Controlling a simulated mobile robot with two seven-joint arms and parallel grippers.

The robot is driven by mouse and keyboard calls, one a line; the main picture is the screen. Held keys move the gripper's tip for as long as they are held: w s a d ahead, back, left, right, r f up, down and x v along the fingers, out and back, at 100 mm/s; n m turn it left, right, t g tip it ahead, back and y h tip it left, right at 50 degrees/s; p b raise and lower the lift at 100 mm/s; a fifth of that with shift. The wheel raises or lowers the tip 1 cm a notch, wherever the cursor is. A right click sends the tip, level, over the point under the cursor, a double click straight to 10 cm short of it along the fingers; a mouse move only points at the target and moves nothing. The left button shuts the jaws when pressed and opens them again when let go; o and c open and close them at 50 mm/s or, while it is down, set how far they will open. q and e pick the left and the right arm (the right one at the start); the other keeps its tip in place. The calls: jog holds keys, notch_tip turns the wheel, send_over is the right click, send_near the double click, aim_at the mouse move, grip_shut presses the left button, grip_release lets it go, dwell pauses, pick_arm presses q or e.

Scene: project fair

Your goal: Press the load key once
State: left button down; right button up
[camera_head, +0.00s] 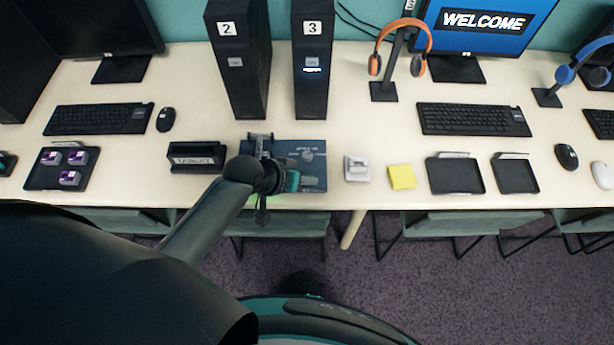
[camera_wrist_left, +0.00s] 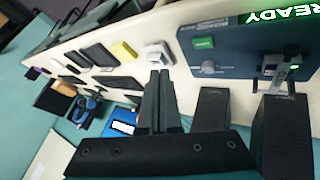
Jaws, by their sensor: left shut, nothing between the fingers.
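A dark blue device panel (camera_head: 318,160) lies on the table, with a round knob on it. In the left wrist view the panel (camera_wrist_left: 235,50) shows a green key (camera_wrist_left: 203,43), a grey knob (camera_wrist_left: 208,68) and a lit green READY display (camera_wrist_left: 280,17). The key's lettering is too small to read; in the head view my gripper seems to hide the key. My left gripper (camera_head: 314,182) is over the panel's near part. In the left wrist view my shut, empty fingers (camera_wrist_left: 160,78) are beside the green key; contact cannot be told. My right gripper is not in view.
Two dark towers marked 2 (camera_head: 237,60) and 3 (camera_head: 312,62) stand behind the panel. A black holder (camera_head: 197,160) is left of it. A white block (camera_head: 356,168), yellow pad (camera_head: 402,177) and dark trays (camera_head: 455,176) lie to the right.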

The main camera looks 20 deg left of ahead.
pick_arm(q)
jog(key=w+a+f+n+t, duration=0.1)
jog(key=w+a+f+n, duration=0.1)
jog(key=w, duration=0.4)
jog(key=shift+w+a+n+t, duration=0.35)
jog(key=shift+a+n+t, duration=0.05)
jog(key=shift+a, duration=0.05)
jog(key=shift+f, duration=0.1)
notch_tip(320, 180, down, 8)
jog(key=b, duration=0.7)
jog(key=shift+r+b, duration=0.25)
jog(key=shift+b, duration=0.1)
jog(key=shift+f+b, duration=0.45)
jog(key=shift+f, duration=0.15)
dwell(0.8)
jog(key=shift+f+b, duration=0.3)
jog(key=shift+f, duration=0.1)
